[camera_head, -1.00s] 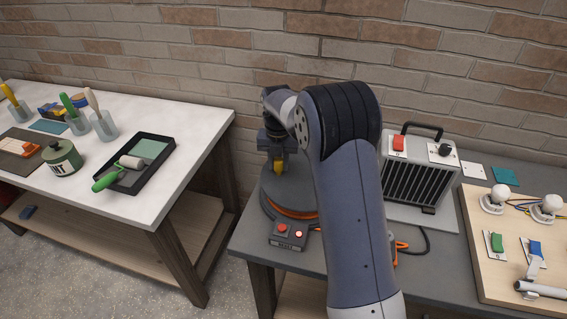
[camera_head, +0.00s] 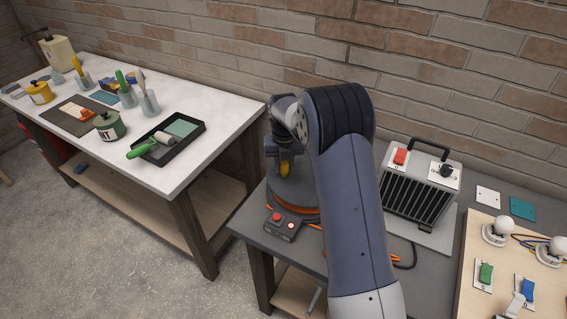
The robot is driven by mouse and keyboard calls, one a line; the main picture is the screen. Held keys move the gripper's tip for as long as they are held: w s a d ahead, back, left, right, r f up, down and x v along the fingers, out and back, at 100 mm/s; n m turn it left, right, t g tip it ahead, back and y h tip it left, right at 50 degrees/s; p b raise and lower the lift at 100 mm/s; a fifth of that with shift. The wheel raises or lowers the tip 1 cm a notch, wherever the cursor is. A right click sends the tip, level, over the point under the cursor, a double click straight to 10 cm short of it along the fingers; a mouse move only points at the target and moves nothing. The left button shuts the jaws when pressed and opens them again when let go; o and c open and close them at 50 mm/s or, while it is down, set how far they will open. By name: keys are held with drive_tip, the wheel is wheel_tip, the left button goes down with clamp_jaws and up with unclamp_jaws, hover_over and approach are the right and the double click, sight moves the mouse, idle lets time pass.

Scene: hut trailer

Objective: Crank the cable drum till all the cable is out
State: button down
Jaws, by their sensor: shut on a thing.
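The cable drum (camera_head: 262,198) is a dark grey round reel lying flat on the grey bench, with orange cable showing under its top disc. My gripper (camera_head: 285,172) points down over the drum and is shut on the yellow crank handle that stands up from it. The handle (camera_head: 285,167) shows only in part between the jaws. A small grey box with two red buttons (camera_head: 283,224) sits at the drum's front. My arm hides the drum's right side. Some orange cable shows at the right of my arm.
A grey heater-like unit (camera_head: 418,187) with a red switch stands right of my arm. A wooden board (camera_head: 470,262) with lamps and switches lies at the far right. A white table (camera_head: 165,190) with painting tools stands left, across a gap.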

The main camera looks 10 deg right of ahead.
drive_tip(key=c, duration=1.1)
unclamp_jaws()
wheel_tip(320, 180, up, 11)
drive_tip(key=shift+a+f+b, duration=0.1)
drive_tip(key=shift+b, duration=1)
drive_tip(key=shift+c, duration=0.3)
